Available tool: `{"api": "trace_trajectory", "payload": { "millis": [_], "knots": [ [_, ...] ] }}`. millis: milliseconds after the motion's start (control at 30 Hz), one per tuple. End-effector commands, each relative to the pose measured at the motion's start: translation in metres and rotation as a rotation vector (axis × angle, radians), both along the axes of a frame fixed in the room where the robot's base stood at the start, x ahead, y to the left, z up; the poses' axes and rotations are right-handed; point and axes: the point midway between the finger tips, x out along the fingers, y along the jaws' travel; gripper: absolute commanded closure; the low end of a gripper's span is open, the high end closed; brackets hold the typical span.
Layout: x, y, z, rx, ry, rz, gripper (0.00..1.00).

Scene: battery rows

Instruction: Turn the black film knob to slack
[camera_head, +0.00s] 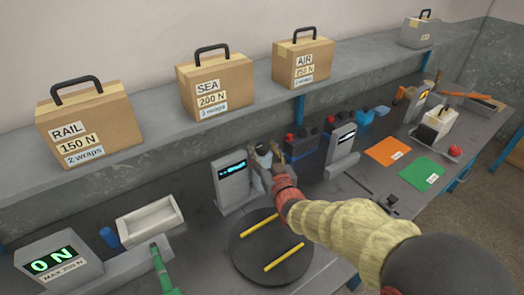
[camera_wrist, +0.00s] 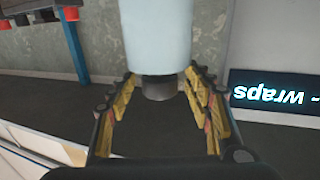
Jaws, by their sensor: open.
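The black film knob (camera_wrist: 158,89) shows in the wrist view as a short dark cylinder at the end of a pale blue film roll (camera_wrist: 160,38). In the head view the roll (camera_head: 263,158) stands beside a grey post with a lit display (camera_head: 232,168); I cannot make out the knob there. My gripper (camera_wrist: 162,82) is open, with yellow-padded fingers on either side of the knob. Gaps show between the fingers and the knob. In the head view my gripper (camera_head: 278,165) is at the roll, partly covering it.
A round dark turntable (camera_head: 252,258) with two yellow bars lies in front of the post. A second grey display post (camera_head: 341,146) stands to the right. A white tray (camera_head: 150,220) and a force readout (camera_head: 58,266) showing 0 N are at left. Labelled boxes line the shelf.

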Motion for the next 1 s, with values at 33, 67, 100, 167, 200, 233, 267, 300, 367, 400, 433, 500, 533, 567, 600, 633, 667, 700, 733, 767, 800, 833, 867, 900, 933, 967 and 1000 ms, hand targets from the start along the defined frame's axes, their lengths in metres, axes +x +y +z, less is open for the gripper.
{"api": "trace_trajectory", "payload": {
  "millis": [33, 67, 100, 167, 200, 233, 267, 300, 367, 400, 433, 500, 533, 567, 600, 633, 667, 700, 733, 767, 800, 833, 867, 900, 933, 967, 1000],
  "knots": [
    [0.0024, 0.0009, -0.0002, 0.0, -0.001, 0.0, 0.49],
    [0.0033, 0.0012, 0.0002, 0.0, -0.001, 0.0, 0.49],
    [0.004, 0.0014, 0.0005, 0.0, -0.001, 0.0, 0.49],
    [0.0042, 0.0015, 0.0008, 0.0, -0.001, 0.0, 0.49],
    [0.0042, 0.0015, 0.0009, 0.0, -0.001, 0.0, 0.49],
    [0.0041, 0.0015, 0.0009, 0.0, -0.001, 0.0, 0.49],
    [0.0041, 0.0015, 0.0009, 0.0, -0.001, 0.0, 0.49],
    [0.0041, 0.0014, 0.0009, 0.0, -0.001, 0.0, 0.49],
    [0.0041, 0.0014, 0.0009, 0.0, -0.001, 0.0, 0.52],
    [0.0041, 0.0014, 0.0009, 0.0, -0.001, 0.0, 0.54],
    [0.0041, 0.0014, 0.0009, 0.0, -0.001, 0.0, 0.55],
    [0.004, 0.0013, 0.0009, 0.0, -0.001, 0.0, 0.59],
    [0.004, 0.0013, 0.0008, 0.0, -0.001, 0.0, 0.61],
    [0.004, 0.0013, 0.0008, 0.0, -0.001, 0.0, 0.63],
    [0.004, 0.0013, 0.0008, 0.0, -0.001, 0.0, 0.65],
    [0.004, 0.0013, 0.0007, 0.0, -0.001, 0.0, 0.67],
    [0.004, 0.0013, 0.0008, 0.0, -0.001, 0.0, 0.69],
    [0.004, 0.0013, 0.0007, 0.0, -0.001, 0.0, 0.71],
    [0.004, 0.0013, 0.0007, 0.0, -0.001, 0.0, 0.73],
    [0.0039, 0.0013, 0.0007, 0.0, -0.001, 0.0, 0.74],
    [0.0039, 0.0013, 0.0007, 0.0, -0.001, 0.0, 0.77],
    [0.0039, 0.0013, 0.0007, 0.0, -0.001, 0.0, 0.78],
    [0.0039, 0.0013, 0.0007, 0.0, -0.001, 0.0, 0.8],
    [0.0039, 0.0013, 0.0007, 0.0, -0.001, 0.0, 0.82],
    [0.0039, 0.0013, 0.0007, 0.0, -0.001, 0.0, 0.84],
    [0.0039, 0.0013, 0.0007, 0.0, -0.001, 0.0, 0.86],
    [0.0039, 0.0013, 0.0007, 0.0, -0.001, 0.0, 0.88]
  ]
}}
